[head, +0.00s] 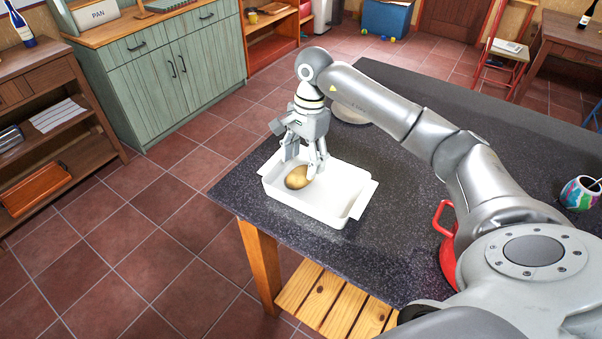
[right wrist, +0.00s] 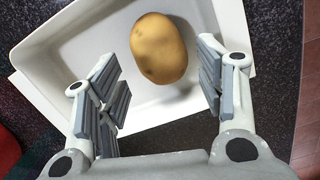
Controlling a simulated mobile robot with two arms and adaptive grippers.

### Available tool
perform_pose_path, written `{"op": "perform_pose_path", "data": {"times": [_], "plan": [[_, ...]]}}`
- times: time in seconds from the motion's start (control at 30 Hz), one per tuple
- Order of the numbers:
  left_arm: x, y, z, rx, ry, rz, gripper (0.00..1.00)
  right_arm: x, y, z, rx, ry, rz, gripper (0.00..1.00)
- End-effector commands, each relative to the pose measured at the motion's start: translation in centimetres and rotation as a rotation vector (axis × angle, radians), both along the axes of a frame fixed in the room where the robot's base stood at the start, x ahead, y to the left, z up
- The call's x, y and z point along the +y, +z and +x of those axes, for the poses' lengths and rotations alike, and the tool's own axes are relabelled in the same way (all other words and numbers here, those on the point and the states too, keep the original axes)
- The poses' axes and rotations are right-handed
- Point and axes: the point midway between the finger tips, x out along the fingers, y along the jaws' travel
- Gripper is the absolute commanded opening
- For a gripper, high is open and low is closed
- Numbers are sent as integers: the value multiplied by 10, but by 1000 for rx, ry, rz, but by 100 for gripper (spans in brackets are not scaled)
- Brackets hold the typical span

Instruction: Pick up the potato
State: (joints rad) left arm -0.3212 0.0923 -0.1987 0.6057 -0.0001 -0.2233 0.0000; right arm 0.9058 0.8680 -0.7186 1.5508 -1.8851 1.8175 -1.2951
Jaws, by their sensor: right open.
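The potato (head: 298,177) is brown and oval and lies in a white rectangular tray (head: 339,212) near the corner of the dark countertop. My right gripper (head: 304,168) is above the tray, pointing down, with its fingers close to the potato. In the right wrist view the potato (right wrist: 159,48) lies just beyond and between the open fingers of the gripper (right wrist: 160,90), nearer the right finger. No finger visibly grips it. The tray (right wrist: 60,105) surrounds it there. My left gripper is not in view.
The dark speckled countertop (head: 395,225) is clear right of the tray. A red pot (head: 446,240) is partly hidden by my right arm. A colourful cup (head: 580,193) stands at the right. A pale round item (head: 350,112) lies behind the gripper.

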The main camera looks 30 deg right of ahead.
Motion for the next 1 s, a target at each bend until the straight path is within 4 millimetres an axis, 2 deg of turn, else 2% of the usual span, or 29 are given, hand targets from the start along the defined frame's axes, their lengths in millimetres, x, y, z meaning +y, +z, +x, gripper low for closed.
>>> {"op": "perform_pose_path", "data": {"times": [0.1,0.23,0.37,0.57,0.83,1.0], "plan": [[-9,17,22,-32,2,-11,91,4,-14,0,7,0,2,63],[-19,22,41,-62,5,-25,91,6,-33,0,4,0,1,63],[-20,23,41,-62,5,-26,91,6,-40,1,0,0,1,63],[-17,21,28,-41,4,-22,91,6,-40,1,0,0,1,61],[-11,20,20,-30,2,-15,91,6,-40,1,0,0,1,27],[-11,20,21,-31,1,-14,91,6,-40,1,0,0,1,25]]}}
